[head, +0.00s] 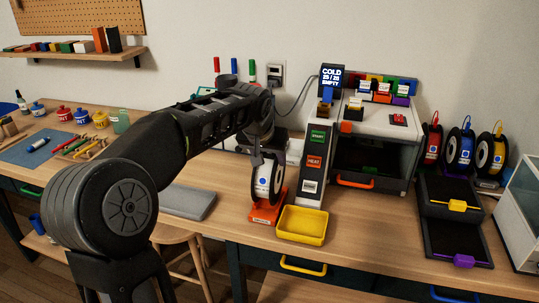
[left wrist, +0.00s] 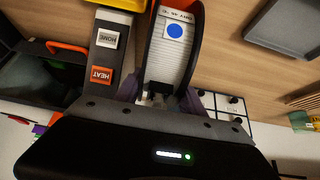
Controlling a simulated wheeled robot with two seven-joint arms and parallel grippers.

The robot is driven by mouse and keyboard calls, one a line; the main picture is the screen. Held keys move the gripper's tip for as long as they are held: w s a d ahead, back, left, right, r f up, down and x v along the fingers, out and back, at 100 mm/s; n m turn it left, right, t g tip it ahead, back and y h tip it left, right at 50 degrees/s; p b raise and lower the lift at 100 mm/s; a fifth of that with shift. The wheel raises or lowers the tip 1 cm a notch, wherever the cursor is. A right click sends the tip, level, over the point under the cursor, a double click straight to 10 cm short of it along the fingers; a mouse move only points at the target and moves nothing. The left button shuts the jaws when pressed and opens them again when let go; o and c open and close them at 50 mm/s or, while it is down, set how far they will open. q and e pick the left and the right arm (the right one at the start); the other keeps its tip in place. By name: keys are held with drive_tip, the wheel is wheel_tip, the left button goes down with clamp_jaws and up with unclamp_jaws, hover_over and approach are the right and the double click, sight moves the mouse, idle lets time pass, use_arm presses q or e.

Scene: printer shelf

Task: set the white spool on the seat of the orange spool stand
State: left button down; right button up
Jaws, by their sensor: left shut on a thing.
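The white spool (head: 263,184), with a blue dot and dark rims, stands upright at the orange spool stand (head: 266,213) on the table. My left gripper (head: 268,160) comes from above and is shut on the spool's upper part. The spool's lower edge is down at the stand; I cannot tell whether it rests on the seat. In the left wrist view the white spool (left wrist: 168,65) sits between my fingers, its label with the blue dot facing the camera. Part of the orange stand (left wrist: 190,14) shows behind it. My right gripper is not in view.
A yellow tray (head: 303,225) and a grey panel (head: 311,160) with START and HEAT buttons stand close right of the stand. The printer (head: 372,150) is behind. Red, blue and yellow spools stand at right. A grey slab (head: 188,202) lies left, near the table edge.

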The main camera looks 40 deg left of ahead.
use_arm(q)
drive_tip(key=shift+f+b, duration=0.4)
drive_tip(key=shift+f, duration=0.4)
drive_tip(key=shift+f+b, duration=0.4)
drive_tip(key=shift+f, duration=0.1)
drive_tip(key=c, duration=0.6)
unclamp_jaws()
drive_tip(key=shift+v, duration=3.95)
